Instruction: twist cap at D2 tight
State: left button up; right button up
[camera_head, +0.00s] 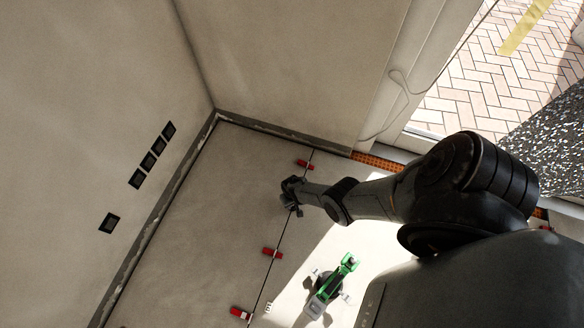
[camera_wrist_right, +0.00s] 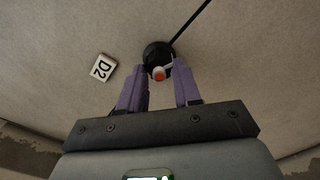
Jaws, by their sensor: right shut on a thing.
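My right gripper (camera_head: 290,193) reaches in from the right, over the dark joint line between the floor tiles. In the right wrist view its two purple fingers (camera_wrist_right: 161,82) are shut on the cap at D2 (camera_wrist_right: 155,52), a dark round piece with a small orange-red and white centre between the fingertips. A white label reading D2 (camera_wrist_right: 101,68) lies on the tile to the left of the cap. In the head view the gripper hides this cap. My left gripper is not in view.
Red caps stand along the joint line: one beyond the gripper (camera_head: 305,164), two nearer (camera_head: 272,253) (camera_head: 240,313). A green-handled tool (camera_head: 330,287) lies on the sunlit tile. Walls close off the left and back; a doorway to brick paving (camera_head: 500,100) opens at the right.

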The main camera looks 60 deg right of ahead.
jog(key=m, duration=0.5)
jog(key=shift+s+m, duration=0.1)
jog(key=shift+m, duration=0.2)
jog(key=m, duration=0.5)
jog(key=shift+s+m, duration=0.1)
jog(key=shift+m, duration=0.2)
jog(key=m, duration=0.3)
jog(key=shift+m, duration=0.3)
jog(key=m+b, duration=0.1)
jog(key=m, duration=0.2)
jog(key=shift+s, duration=0.1)
jog(key=m, duration=0.3)
jog(key=shift+m, duration=0.4)
jog(key=o, duration=1.1)
jog(key=shift+c, duration=0.2)
